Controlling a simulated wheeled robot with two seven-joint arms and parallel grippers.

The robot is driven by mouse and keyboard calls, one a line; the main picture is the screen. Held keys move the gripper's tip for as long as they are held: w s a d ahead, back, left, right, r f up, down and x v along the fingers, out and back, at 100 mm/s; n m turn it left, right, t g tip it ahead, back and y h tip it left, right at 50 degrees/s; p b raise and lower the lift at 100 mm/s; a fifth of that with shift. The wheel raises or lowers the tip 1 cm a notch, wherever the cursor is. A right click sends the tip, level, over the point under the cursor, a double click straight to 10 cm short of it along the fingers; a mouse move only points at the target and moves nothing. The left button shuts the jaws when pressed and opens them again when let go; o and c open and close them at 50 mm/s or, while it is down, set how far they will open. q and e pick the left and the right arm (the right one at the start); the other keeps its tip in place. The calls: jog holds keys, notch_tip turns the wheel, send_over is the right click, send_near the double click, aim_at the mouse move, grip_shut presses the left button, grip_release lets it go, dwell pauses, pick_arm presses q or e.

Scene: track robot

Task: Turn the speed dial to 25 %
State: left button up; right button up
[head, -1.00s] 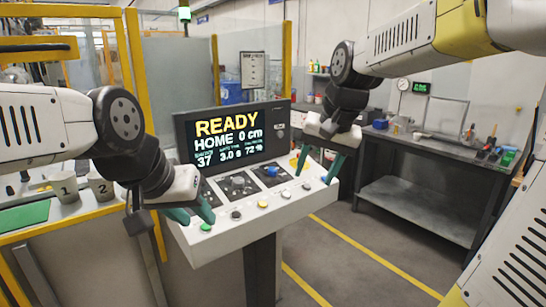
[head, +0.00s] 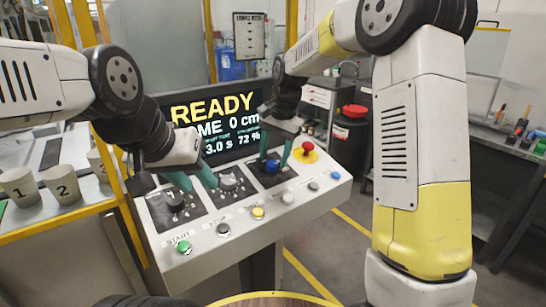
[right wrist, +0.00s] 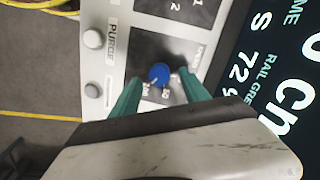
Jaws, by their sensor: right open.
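The sloped control panel (head: 245,220) carries three dials on dark plates. The left dial (head: 175,201) is dark, the middle dial (head: 228,183) is grey, and the right dial (head: 271,167) is blue. Their small labels are too blurred to tell which is speed. My right gripper (head: 274,155) is open, with its teal fingers on either side of the blue dial. In the right wrist view the blue dial (right wrist: 159,74) shows between and just beyond the fingertips (right wrist: 162,88). My left gripper (head: 194,179) looks open and empty, above the panel near the left and middle dials.
The screen (head: 215,120) reads READY, 0 cm, 3.0 s and 72 %. Along the panel's front are a green button (head: 184,247), a yellow button (head: 258,212) and several grey ones. A red emergency button (head: 308,147) stands right of the blue dial. Numbered cups (head: 62,183) stand at left.

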jog(key=shift+a+f, duration=0.15)
jog(key=shift+f, duration=0.9)
jog(key=shift+c, duration=0.4)
grip_shut()
